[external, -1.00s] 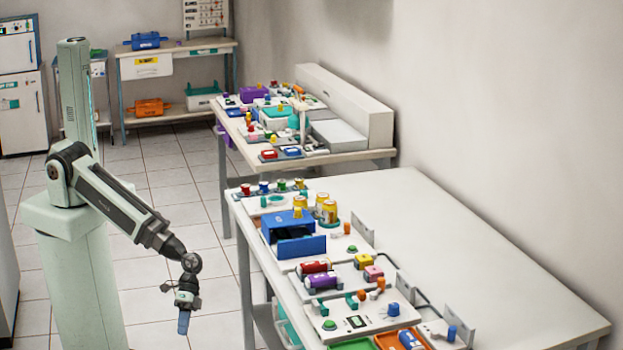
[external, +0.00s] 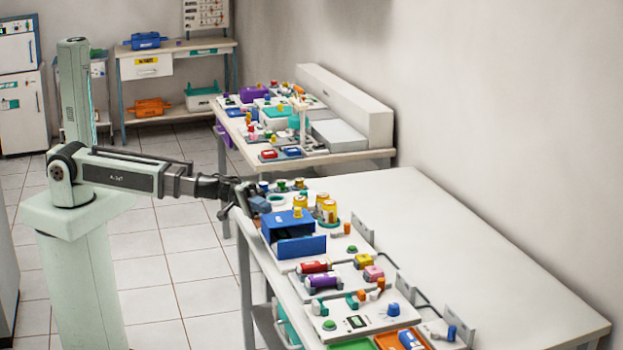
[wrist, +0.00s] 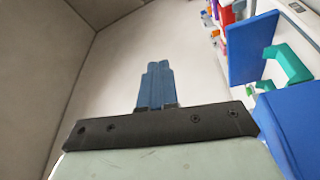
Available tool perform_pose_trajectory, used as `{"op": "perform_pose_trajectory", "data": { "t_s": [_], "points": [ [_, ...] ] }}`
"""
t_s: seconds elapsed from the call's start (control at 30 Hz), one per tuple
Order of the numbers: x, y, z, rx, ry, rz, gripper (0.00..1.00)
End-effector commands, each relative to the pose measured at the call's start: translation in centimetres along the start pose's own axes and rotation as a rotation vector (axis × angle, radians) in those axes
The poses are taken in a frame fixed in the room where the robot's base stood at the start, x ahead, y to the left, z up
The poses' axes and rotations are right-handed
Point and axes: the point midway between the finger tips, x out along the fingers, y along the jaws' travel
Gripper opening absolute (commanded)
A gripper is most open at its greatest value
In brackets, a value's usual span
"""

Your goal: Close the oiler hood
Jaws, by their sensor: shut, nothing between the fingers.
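A blue box (external: 285,222), which looks like the oiler, stands at the near left part of the front table in the external view. Its blue flap (external: 301,247), which I take for the hood, hangs open at the front, with a dark gap above it. In the wrist view the flap (wrist: 250,48) is at the upper right and the box (wrist: 292,128) at the lower right, with a teal bracket (wrist: 288,64) between them. My gripper (external: 262,204) is shut and empty, at the table's left edge beside the box. Its blue fingertips (wrist: 155,82) are together, apart from the flap.
Yellow jars (external: 328,208) stand right behind the box. Red and purple cylinders (external: 318,275) lie in front of the flap. The right side of the white table (external: 450,240) is bare.

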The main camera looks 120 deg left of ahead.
Motion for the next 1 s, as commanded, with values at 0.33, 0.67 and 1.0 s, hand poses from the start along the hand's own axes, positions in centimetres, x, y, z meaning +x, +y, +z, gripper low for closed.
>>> {"op": "perform_pose_trajectory", "data": {
  "t_s": [0.33,0.67,1.0],
  "points": [
    [-7.8,-1.1,-7.1,-0.091,0.137,-0.018,0.00],
    [-16.4,-5.9,-9.8,-0.209,0.209,-0.120,0.00],
    [-17.6,-7.2,-10.4,-0.241,0.222,-0.145,0.00]
  ]
}}
